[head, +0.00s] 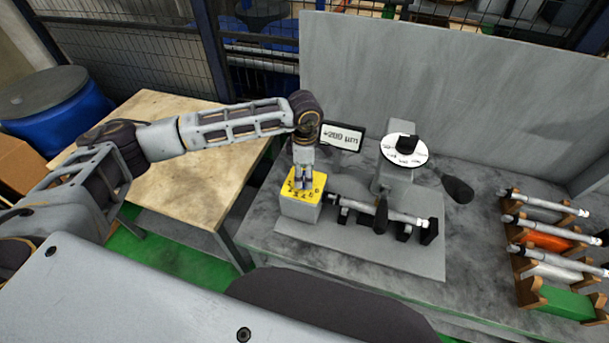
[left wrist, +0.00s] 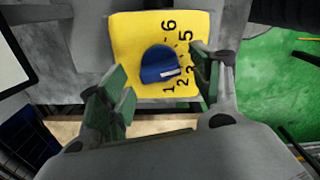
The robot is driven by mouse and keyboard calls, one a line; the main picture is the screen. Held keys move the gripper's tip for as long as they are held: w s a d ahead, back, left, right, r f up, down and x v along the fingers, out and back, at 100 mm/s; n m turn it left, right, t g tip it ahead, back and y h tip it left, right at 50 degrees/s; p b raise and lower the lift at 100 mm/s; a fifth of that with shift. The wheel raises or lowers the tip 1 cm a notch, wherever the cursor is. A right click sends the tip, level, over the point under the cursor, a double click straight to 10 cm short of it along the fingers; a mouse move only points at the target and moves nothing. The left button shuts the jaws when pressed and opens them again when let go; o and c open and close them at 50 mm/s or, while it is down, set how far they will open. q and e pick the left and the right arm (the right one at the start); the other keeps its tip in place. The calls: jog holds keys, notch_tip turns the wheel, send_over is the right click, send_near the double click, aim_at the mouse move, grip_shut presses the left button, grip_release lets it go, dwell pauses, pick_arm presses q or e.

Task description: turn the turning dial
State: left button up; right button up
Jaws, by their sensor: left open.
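The turning dial (left wrist: 161,65) is a blue knob with a pale pointer mark, on a yellow plate (left wrist: 133,32) with black numbers. In the left wrist view the pointer lies toward the right, near the 3. In the head view the yellow plate (head: 293,191) tops a grey box (head: 298,210) at the left end of the grinder. My left gripper (head: 304,181) comes down over this plate from above and hides the knob there. In the left wrist view my left gripper (left wrist: 160,88) is open, with one green-padded finger on each side below the knob. My right gripper is not in view.
A grinder base (head: 375,246) with a shaft (head: 385,212) lies right of the dial. A display (head: 343,136) reading about +289 µm and a white round dial (head: 404,150) stand behind. Several shafts rest on wooden racks (head: 529,290) at right. A wooden table (head: 180,175) stands left.

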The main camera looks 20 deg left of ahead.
pick_arm(q)
jog(key=shift+f, duration=1.4)
jog(key=c, duration=1)
